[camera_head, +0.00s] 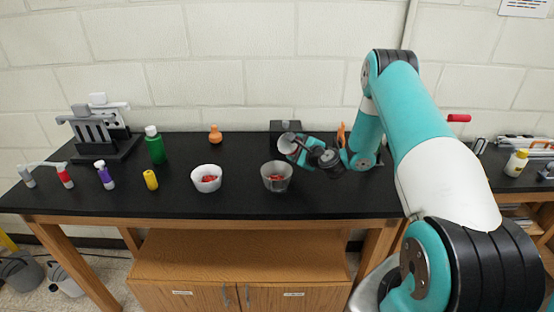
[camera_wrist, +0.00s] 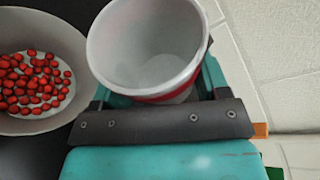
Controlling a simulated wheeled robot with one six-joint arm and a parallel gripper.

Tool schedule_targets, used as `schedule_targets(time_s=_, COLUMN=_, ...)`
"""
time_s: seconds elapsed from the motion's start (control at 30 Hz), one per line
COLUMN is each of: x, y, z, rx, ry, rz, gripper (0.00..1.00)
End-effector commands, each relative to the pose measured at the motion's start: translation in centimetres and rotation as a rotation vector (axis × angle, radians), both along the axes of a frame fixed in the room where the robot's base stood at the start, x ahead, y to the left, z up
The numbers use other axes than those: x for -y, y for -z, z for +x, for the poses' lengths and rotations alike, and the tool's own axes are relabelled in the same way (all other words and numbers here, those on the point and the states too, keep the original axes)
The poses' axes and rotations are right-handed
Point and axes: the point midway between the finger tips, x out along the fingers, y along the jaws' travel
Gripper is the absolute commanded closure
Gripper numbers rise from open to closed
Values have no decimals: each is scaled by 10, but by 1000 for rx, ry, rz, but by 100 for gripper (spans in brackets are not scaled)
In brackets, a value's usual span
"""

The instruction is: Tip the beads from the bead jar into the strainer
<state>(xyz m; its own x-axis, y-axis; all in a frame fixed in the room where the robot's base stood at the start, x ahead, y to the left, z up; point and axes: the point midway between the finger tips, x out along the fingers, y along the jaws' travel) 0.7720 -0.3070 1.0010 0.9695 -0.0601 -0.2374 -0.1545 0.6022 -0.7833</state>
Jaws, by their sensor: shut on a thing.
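My gripper (camera_head: 304,151) is shut on a pale jar (camera_head: 287,144), which I take to be the bead jar. In the wrist view the jar (camera_wrist: 145,45) has a red band, and its open mouth shows a bare inside with no beads visible. The jar looks tilted. A grey bowl-like vessel (camera_head: 276,185), likely the strainer, stands on the black bench just below and left of my gripper, with red beads in it. The wrist view shows a grey vessel (camera_wrist: 62,45) with many red beads on its bottom, left of the jar and apart from it.
A white bowl (camera_head: 205,186) with red contents stands to the left. Further left are a yellow bottle (camera_head: 150,180), a purple-banded bottle (camera_head: 104,176), a green bottle (camera_head: 155,148) and a grey rack (camera_head: 95,130). An orange flask (camera_head: 215,134) and dark box (camera_head: 285,128) stand behind.

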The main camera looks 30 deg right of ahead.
Motion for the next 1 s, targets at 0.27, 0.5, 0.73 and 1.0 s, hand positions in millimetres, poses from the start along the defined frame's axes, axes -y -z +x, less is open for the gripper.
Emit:
schedule_targets(time_s=0.27, x=3, y=-7, z=1, rx=-69, ry=0, rz=278, gripper=56)
schedule_targets(time_s=0.5, x=23, y=34, z=6, rx=-135, ry=0, rz=531, gripper=56)
schedule_targets(time_s=0.73, x=35, y=53, z=9, rx=-191, ry=-1, rz=751, gripper=56)
schedule_targets(time_s=1.0, x=41, y=54, z=11, rx=-225, ry=2, rz=879, gripper=56)
